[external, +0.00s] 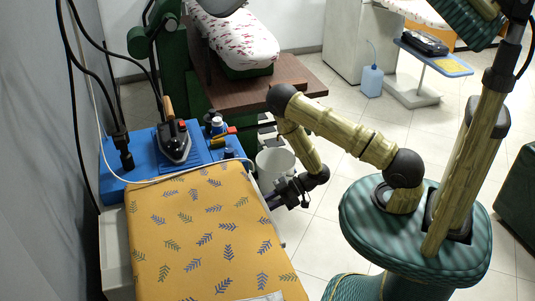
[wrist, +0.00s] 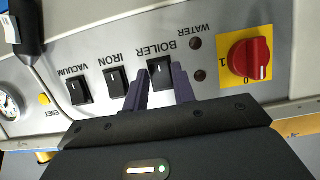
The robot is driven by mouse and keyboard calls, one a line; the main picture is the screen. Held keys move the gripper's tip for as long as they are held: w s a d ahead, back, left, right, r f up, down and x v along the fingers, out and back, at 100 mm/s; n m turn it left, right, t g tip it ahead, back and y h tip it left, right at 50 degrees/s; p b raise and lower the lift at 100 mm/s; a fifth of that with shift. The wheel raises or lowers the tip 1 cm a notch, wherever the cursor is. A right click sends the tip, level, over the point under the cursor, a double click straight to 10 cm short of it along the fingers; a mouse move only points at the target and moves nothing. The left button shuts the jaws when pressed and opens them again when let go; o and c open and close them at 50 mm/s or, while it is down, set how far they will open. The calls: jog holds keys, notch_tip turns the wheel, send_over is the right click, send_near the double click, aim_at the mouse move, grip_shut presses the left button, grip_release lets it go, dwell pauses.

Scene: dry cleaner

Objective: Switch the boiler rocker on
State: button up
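The boiler rocker (wrist: 161,73) is a black switch on the grey control panel in the wrist view, below its upside-down BOILER label. My gripper (wrist: 160,82) points at it, with two dark fingers spread apart, one to each side of the rocker's lower part. Nothing is held between them. Whether a fingertip touches the rocker or the panel I cannot tell. In the external view my gripper (external: 288,192) is at the right side of the yellow patterned ironing board (external: 205,235); the panel and the rocker are hidden there.
The iron rocker (wrist: 116,82) and vacuum rocker (wrist: 82,91) sit left of the boiler rocker. A red rotary knob (wrist: 250,60) on a yellow plate is to the right. A gauge (wrist: 9,104) and a yellow button (wrist: 44,99) are far left. An iron (external: 174,144) stands on the blue tray.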

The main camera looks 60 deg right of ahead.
grip_shut()
jog(key=f+t+y+b, duration=0.1)
jog(key=t+y+b, duration=0.1)
jog(key=b, duration=0.1)
jog(key=shift+b, duration=0.35)
jog(key=shift+o, duration=2.4)
grip_release()
jog(key=shift+r, duration=0.1)
jog(key=shift+s+d, duration=0.1)
